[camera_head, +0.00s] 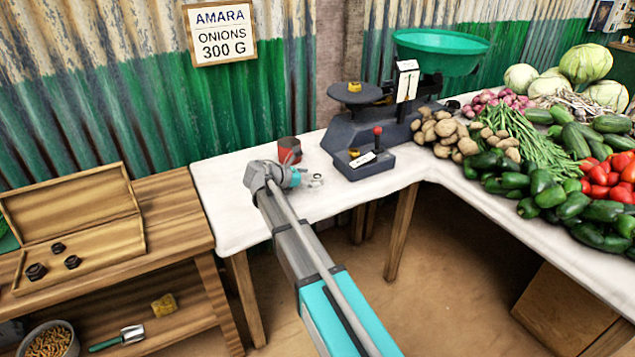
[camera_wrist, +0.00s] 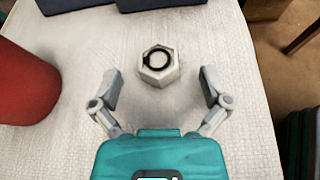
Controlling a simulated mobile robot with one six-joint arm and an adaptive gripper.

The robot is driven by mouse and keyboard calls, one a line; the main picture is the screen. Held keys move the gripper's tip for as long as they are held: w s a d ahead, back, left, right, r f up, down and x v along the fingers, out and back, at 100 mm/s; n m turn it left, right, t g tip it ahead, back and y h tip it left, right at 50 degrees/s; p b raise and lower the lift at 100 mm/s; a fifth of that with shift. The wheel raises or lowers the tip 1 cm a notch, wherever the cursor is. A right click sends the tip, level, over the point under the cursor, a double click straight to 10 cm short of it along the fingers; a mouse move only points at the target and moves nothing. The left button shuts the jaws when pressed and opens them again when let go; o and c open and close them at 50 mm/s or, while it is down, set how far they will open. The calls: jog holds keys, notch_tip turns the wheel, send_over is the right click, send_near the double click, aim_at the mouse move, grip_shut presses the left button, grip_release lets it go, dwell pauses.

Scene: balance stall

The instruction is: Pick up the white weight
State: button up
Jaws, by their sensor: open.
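The white weight (camera_wrist: 158,72) is a pale hexagonal block with a dark ring on top, standing on the white-topped table. In the wrist view it is just ahead of my gripper (camera_wrist: 160,88), roughly centred between the two fingertips. The jaws are spread wide, with clear space on both sides, and do not appear to touch it. In the head view my gripper (camera_head: 301,179) is low over the table, and the weight (camera_head: 316,181) shows small beside it, partly hidden by the gripper.
A red can (camera_head: 289,151) stands close to my gripper, at the left in the wrist view. A dark scale (camera_head: 375,125) with a green bowl (camera_head: 441,50) stands behind to the right. Vegetables cover the right table. A wooden case (camera_head: 85,250) with dark weights lies at left.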

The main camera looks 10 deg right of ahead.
aim_at(315, 177)
jog(key=shift+x, duration=1)
grip_shut()
jog(key=shift+r, duration=0.15)
notch_tip(315, 177, up, 3)
jog(key=p, duration=0.2)
jog(key=shift+p, duration=0.4)
jog(key=s+d+r+p, duration=0.4)
jog(key=s+r+p, duration=0.5)
jog(key=s, duration=0.4)
jog(key=shift+d+r+p, duration=0.2)
jog(key=shift+r+p, duration=0.15)
jog(key=shift+p, duration=0.05)
jog(key=shift+s, duration=0.15)
